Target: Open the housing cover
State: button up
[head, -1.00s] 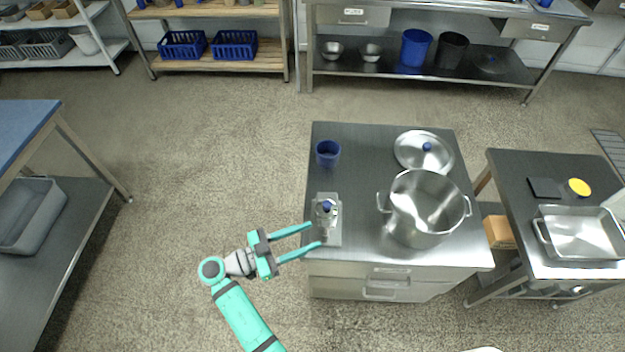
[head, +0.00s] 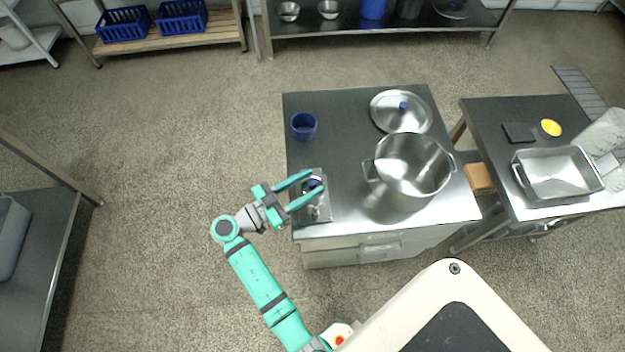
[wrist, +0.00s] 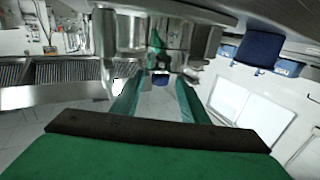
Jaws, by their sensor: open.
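The mill (head: 320,208), a small metal unit with a blue knob (head: 313,183) on top, stands at the left edge of the steel table. My gripper (head: 317,180) is open, and in the head view its two fingers lie to either side of the knob. I see no contact. In the wrist view, the shiny round metal housing (wrist: 172,40) fills the upper middle, appearing upside down. The open fingers (wrist: 157,100) point toward it, with a bit of blue (wrist: 160,80) between them. The cover seam cannot be made out.
A side table at right holds a steel pan (head: 556,173). Open floor lies to the left.

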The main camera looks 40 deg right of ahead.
jog(key=shift+s+d, duration=0.1)
jog(key=shift+d, duration=0.85)
grip_shut()
